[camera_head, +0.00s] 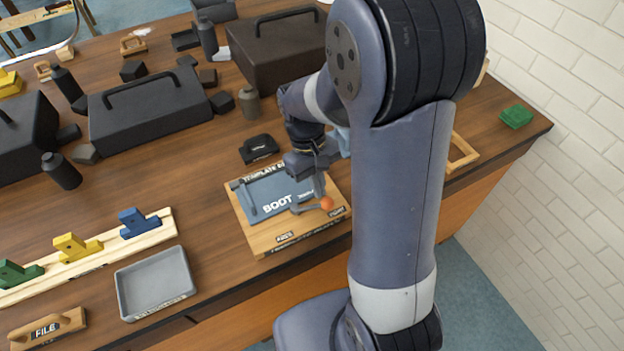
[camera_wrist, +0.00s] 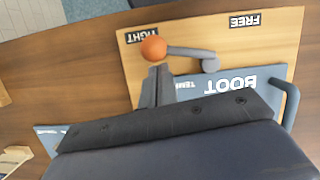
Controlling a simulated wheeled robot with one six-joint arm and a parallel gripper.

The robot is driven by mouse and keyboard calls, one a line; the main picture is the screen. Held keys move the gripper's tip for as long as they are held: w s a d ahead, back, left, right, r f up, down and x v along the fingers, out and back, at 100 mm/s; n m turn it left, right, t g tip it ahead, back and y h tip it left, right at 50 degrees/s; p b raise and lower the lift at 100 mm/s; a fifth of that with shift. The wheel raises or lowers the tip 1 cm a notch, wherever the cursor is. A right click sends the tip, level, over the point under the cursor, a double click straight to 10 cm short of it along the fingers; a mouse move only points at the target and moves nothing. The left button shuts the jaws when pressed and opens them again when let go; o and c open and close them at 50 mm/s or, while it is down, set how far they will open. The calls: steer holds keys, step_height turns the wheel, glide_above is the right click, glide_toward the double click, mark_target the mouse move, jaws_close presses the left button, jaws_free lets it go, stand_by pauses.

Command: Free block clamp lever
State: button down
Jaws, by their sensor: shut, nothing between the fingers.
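The wooden template block (camera_head: 262,236) carries a blue-grey BOOT template (camera_head: 270,190) and a grey clamp lever (camera_head: 307,208) with an orange ball knob (camera_head: 326,203). In the wrist view, the lever (camera_wrist: 188,51) runs from its round pivot to the orange knob (camera_wrist: 153,48), which lies beside the TIGHT label (camera_wrist: 142,35). The FREE label (camera_wrist: 245,20) is beyond the pivot, on the other side. My gripper (camera_head: 320,188) is shut and empty. Its fingertips (camera_wrist: 158,70) are close to the knob; I cannot tell whether they touch it. The gripper body hides part of the template.
A grey tray (camera_head: 155,284) stands left of the block, near the table's front edge. A black stamp-like item (camera_head: 259,148) sits behind the block. A wooden frame (camera_head: 461,152) and a green block (camera_head: 516,116) are to the right. Dark cases and bottles crowd the back left.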

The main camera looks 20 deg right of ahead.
mark_target(327, 207)
steer(key=s+m, duration=0.1)
steer(key=m, duration=0.1)
steer(key=s+m+y, duration=0.1)
steer(key=shift+s+d+m, duration=0.1)
steer(key=shift+d+m, duration=0.25)
steer(key=shift+m, duration=0.05)
steer(key=m, duration=0.1)
steer(key=s+m+y, duration=0.1)
steer(key=shift+s+m, duration=0.3)
steer(key=shift+m, duration=0.1)
steer(key=m, duration=0.1)
steer(key=s+m, duration=0.1)
steer(key=shift+s+a+m+y, duration=0.2)
steer(key=shift+s+m+y, duration=0.05)
steer(key=shift+m+y, duration=0.05)
steer(key=m, duration=0.1)
steer(key=s+m, duration=0.1)
steer(key=shift+s+a+m+t+y+p, duration=0.2)
steer(key=shift+a+m+t+y+p, duration=0.1)
steer(key=shift+a+m+y, duration=0.1)
steer(key=shift+s+a, duration=0.15)
steer(key=shift+s, duration=0.2)
steer(key=v, duration=1.1)
